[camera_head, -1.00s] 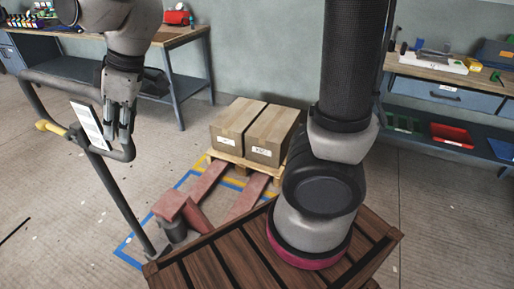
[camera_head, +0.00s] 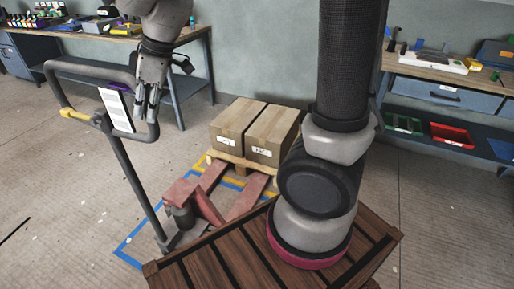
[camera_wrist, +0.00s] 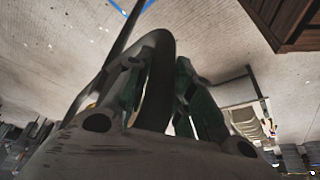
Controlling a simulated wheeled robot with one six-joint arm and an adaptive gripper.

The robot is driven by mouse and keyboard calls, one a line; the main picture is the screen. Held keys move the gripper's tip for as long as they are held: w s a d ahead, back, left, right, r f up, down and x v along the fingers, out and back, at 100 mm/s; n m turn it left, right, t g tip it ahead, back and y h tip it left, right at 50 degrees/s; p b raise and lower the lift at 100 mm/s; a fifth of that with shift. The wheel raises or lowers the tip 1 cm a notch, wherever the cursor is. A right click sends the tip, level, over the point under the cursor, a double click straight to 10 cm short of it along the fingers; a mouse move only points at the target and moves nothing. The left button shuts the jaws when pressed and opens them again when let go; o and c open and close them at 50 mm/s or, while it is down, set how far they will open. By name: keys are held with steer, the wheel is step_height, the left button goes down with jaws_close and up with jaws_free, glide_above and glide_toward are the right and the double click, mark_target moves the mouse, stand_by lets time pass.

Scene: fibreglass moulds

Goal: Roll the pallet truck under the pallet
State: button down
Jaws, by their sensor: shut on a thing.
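The red pallet truck (camera_head: 197,203) stands on the floor with its forks pointing toward the wooden pallet (camera_head: 240,162). The fork tips reach the pallet's near edge; I cannot tell how far under they go. Two cardboard boxes (camera_head: 240,125) sit on the pallet. The truck's dark handle (camera_head: 135,180) rises at the left to a loop with a yellow lever. My gripper (camera_head: 148,112) is at the right side of the loop, shut on the handle bar, which also shows between the fingers in the wrist view (camera_wrist: 158,85).
Blue and yellow tape (camera_head: 130,245) marks the floor around the truck and pallet. A workbench (camera_head: 130,38) stands at the back left and another (camera_head: 450,75) at the right, with a red bin (camera_head: 452,135) on its shelf. Open floor lies at the left.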

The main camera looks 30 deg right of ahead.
steer(key=w+d, duration=0.3)
steer(key=d, duration=0.2)
steer(key=shift+w+d, duration=0.3)
steer(key=shift+w, duration=0.1)
steer(key=shift+r, duration=0.1)
steer(key=w+d, duration=0.8)
steer(key=d, duration=0.4)
steer(key=shift+d, duration=0.35)
stand_by(0.4)
stand_by(0.5)
steer(key=w+d, duration=0.7)
steer(key=d, duration=0.5)
steer(key=shift+w+d, duration=0.35)
steer(key=shift+d, duration=0.05)
steer(key=shift+s, duration=0.1)
stand_by(0.4)
